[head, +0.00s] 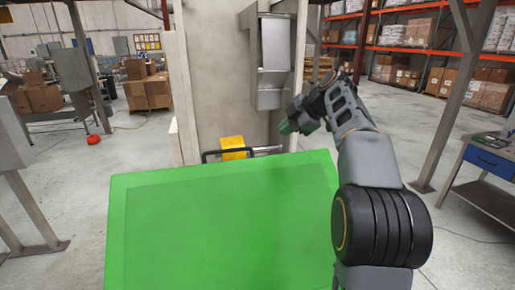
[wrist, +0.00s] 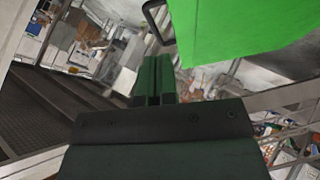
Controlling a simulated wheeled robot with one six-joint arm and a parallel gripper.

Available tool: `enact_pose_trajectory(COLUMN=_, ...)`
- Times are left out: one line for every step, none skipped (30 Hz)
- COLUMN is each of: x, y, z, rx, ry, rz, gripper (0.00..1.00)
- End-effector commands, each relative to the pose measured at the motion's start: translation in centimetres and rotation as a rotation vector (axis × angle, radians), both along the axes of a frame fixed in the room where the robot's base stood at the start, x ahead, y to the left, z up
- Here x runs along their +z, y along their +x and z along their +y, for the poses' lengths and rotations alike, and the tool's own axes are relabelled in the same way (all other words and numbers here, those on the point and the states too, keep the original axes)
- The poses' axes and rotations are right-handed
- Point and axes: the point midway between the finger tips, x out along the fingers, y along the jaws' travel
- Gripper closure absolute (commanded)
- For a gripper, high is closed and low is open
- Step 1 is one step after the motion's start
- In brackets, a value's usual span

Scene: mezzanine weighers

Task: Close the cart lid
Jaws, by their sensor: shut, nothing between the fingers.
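The cart's green lid (head: 220,225) fills the lower middle of the head view as a broad flat panel. It also shows at the upper right of the wrist view (wrist: 225,28). I cannot tell its exact angle, and its hinge and the cart body beneath are not clearly visible. A dark bar handle (head: 212,155) is just beyond the lid's far edge, and a dark handle also shows in the wrist view (wrist: 150,12). My gripper (head: 285,128) is beyond the lid's far right corner, apart from it. Its green fingers (wrist: 154,78) are together and empty.
A yellow object (head: 233,147) is behind the handle. A pale column (head: 215,75) with a grey metal box (head: 272,60) stands behind it, close to my gripper. A workbench with a blue drawer (head: 487,160) is at the right. Open floor (head: 135,155) lies at the left.

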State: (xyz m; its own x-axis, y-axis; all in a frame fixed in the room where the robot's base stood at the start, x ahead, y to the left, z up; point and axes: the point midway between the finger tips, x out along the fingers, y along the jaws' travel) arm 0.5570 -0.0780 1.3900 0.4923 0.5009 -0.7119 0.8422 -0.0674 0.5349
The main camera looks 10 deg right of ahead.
Motion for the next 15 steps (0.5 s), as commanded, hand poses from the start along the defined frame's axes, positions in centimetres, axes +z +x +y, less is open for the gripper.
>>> enact_pose_trajectory(x=0.1, y=0.4, z=-0.3, rx=0.025, ry=-0.008, rz=-0.021, gripper=1.0)
enact_pose_trajectory(x=0.1, y=0.6, z=-0.4, rx=0.038, ry=-0.013, rz=-0.033, gripper=1.0)
enact_pose_trajectory(x=0.1, y=0.8, z=-0.4, rx=0.052, ry=-0.015, rz=-0.044, gripper=1.0)
enact_pose_trajectory(x=0.0, y=1.0, z=-0.3, rx=0.06, ry=-0.018, rz=-0.05, gripper=1.0)
enact_pose_trajectory(x=-0.1, y=1.1, z=-0.2, rx=0.065, ry=-0.019, rz=-0.053, gripper=1.0)
enact_pose_trajectory(x=-0.4, y=1.4, z=0.0, rx=0.069, ry=-0.02, rz=-0.056, gripper=1.0)
enact_pose_trajectory(x=-0.7, y=1.6, z=0.2, rx=0.07, ry=-0.021, rz=-0.057, gripper=1.0)
enact_pose_trajectory(x=-1.0, y=1.8, z=0.5, rx=0.071, ry=-0.021, rz=-0.057, gripper=1.0)
enact_pose_trajectory(x=-1.5, y=2.2, z=0.9, rx=0.071, ry=-0.021, rz=-0.057, gripper=1.0)
enact_pose_trajectory(x=-1.8, y=2.4, z=1.1, rx=0.072, ry=-0.02, rz=-0.056, gripper=1.0)
enact_pose_trajectory(x=-2.2, y=2.7, z=1.4, rx=0.071, ry=-0.021, rz=-0.057, gripper=1.0)
enact_pose_trajectory(x=-2.8, y=3.1, z=1.9, rx=0.07, ry=-0.021, rz=-0.055, gripper=1.0)
enact_pose_trajectory(x=-3.1, y=3.4, z=2.2, rx=0.07, ry=-0.022, rz=-0.055, gripper=1.0)
enact_pose_trajectory(x=-3.5, y=3.7, z=2.4, rx=0.069, ry=-0.021, rz=-0.055, gripper=1.0)
enact_pose_trajectory(x=-4.1, y=4.1, z=2.8, rx=0.07, ry=-0.022, rz=-0.055, gripper=1.0)
